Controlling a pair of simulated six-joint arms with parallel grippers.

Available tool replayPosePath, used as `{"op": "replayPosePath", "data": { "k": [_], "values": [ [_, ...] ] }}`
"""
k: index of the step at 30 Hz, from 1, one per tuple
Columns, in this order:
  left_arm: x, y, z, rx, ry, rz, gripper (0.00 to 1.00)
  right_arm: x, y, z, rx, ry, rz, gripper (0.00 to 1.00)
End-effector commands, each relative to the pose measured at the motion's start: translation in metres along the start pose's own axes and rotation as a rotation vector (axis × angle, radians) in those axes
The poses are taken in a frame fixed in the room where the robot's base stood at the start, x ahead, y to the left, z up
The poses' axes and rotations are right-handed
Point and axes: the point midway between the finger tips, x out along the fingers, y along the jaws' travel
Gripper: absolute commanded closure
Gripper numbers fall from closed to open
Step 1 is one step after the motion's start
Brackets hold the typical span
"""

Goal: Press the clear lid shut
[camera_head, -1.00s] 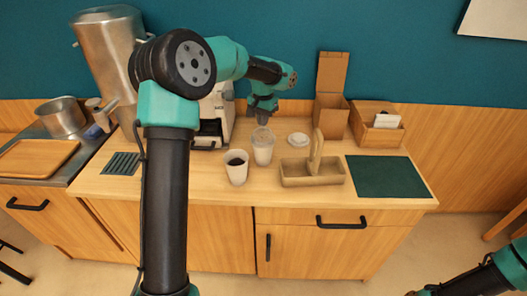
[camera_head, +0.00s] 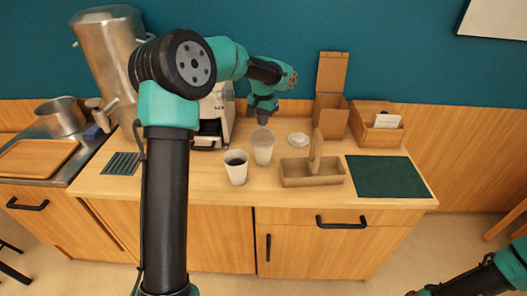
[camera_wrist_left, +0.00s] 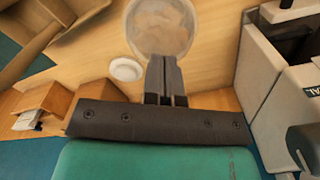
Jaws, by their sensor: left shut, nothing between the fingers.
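A pale cup with a clear, round top (camera_head: 263,147) stands upright on the counter, just in front of my left gripper (camera_head: 263,118). In the left wrist view the clear round top (camera_wrist_left: 160,25) is seen from above, with pale brown contents showing through. My left gripper (camera_wrist_left: 163,62) is shut and empty, its fingertips at the near edge of the round top. I cannot tell whether they touch it or whether the lid is seated all round. Only part of my right arm shows at the lower right; its gripper is out of view.
A cup of dark liquid (camera_head: 236,168) stands close in front. A white lid (camera_head: 298,139), a wooden carrier (camera_head: 312,180) and a dark green mat (camera_head: 386,177) lie to the right. A white machine (camera_head: 215,117) stands to the left, and an open box (camera_head: 331,113) behind.

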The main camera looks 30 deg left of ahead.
Motion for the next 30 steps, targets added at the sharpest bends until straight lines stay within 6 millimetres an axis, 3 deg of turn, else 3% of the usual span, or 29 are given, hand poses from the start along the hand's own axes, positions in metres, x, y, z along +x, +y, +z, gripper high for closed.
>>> {"op": "replayPosePath", "data": {
  "k": [30],
  "values": [
    [0.016, 0.000, 0.000, 0.000, -0.001, 0.000, 1.00, 0.000, 0.000, 0.000, 0.000, 0.000, 0.000, 0.57]
  ]
}}
